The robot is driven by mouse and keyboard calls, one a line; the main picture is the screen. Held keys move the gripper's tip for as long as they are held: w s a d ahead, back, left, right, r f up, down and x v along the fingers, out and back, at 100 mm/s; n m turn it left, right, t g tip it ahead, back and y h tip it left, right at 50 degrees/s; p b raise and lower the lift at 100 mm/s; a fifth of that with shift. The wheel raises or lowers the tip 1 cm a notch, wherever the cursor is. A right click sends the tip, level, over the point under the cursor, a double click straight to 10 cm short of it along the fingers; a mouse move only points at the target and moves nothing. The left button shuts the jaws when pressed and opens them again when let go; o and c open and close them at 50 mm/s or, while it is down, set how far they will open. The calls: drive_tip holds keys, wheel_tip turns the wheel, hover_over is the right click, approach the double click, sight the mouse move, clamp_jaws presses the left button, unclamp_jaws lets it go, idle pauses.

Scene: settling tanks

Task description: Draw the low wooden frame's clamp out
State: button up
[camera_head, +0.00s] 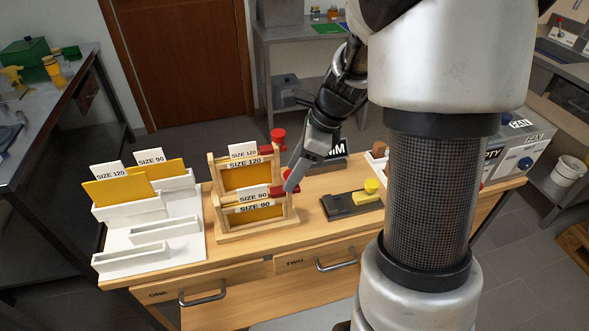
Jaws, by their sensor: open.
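The low wooden frame (290,208) stands at the front of a wooden rack on the bench. It holds a yellow panel (262,214) and carries SIZE 90 labels. Its red clamp (278,191) sits at the top right corner, partly hidden by my gripper. My gripper (290,185) reaches down from the upper right, with its tip at this clamp. It is open; whether its fingers touch or straddle the clamp cannot be made out.
The taller SIZE 120 frame (212,172) stands close behind, with a red clamp (265,150) and a red knob (278,134). A white rack (150,235) with yellow panels is on the left.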

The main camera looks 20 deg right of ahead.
clamp_jaws()
drive_tip(key=d, duration=0.4)
drive_tip(key=shift+d, duration=0.25)
unclamp_jaws()
drive_tip(key=shift+r, duration=0.1)
drive_tip(key=p+v, duration=0.2)
drive_tip(key=v, duration=1.5)
drive_tip(key=shift+r+p, duration=0.15)
drive_tip(key=shift+p, duration=0.15)
